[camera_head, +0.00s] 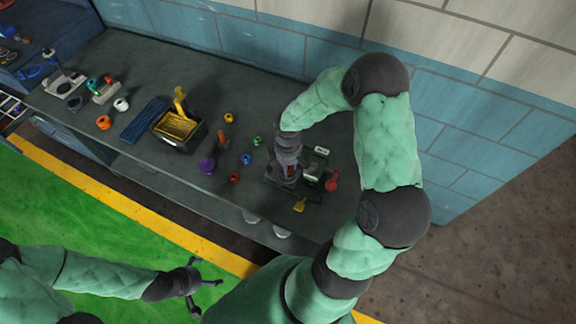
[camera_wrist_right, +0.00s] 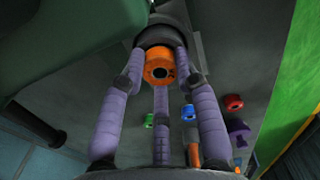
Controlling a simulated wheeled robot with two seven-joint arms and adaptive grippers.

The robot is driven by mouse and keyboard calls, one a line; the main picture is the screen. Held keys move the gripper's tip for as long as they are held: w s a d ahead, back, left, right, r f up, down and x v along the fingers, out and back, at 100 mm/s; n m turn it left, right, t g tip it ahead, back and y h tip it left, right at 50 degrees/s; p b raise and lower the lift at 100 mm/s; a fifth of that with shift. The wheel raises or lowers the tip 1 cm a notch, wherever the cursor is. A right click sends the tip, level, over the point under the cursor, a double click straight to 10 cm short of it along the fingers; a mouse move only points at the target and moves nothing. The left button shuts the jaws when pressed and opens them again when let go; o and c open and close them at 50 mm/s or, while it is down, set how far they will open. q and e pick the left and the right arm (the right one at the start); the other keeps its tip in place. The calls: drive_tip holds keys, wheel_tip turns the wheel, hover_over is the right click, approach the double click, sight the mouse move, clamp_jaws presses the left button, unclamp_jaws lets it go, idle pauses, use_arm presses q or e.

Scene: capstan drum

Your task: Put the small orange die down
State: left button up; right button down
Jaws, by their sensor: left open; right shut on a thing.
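The small orange die (camera_wrist_right: 157,54), a ring with a dark hole, sits between the fingertips of my right gripper (camera_wrist_right: 160,78) in the right wrist view. The three purple-grey fingers are shut on it. In the head view my right gripper (camera_head: 287,168) points down over the dark fixture (camera_head: 312,186) on the bench, and a bit of orange shows between its fingers. A dark round part lies just behind the die in the wrist view. I cannot tell whether the die touches it. My left gripper (camera_head: 194,281) is open and empty, over the floor in front of the bench.
On the bench (camera_head: 225,95), left of the fixture, are a green ring (camera_head: 257,141), a blue ring (camera_head: 246,159), a red ring (camera_head: 233,178) and a purple piece (camera_head: 206,165). A red knob (camera_head: 332,181) is at the fixture's right. A black bin (camera_head: 178,127) stands further left.

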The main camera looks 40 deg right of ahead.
drive_tip(key=shift+f, duration=0.25)
drive_tip(key=c, duration=0.9)
unclamp_jaws()
drive_tip(key=shift+r, duration=0.1)
drive_tip(key=shift+r, duration=0.2)
wheel_tip(320, 180, up, 13)
drive_tip(key=p, duration=0.2)
drive_tip(key=shift+f, duration=0.2)
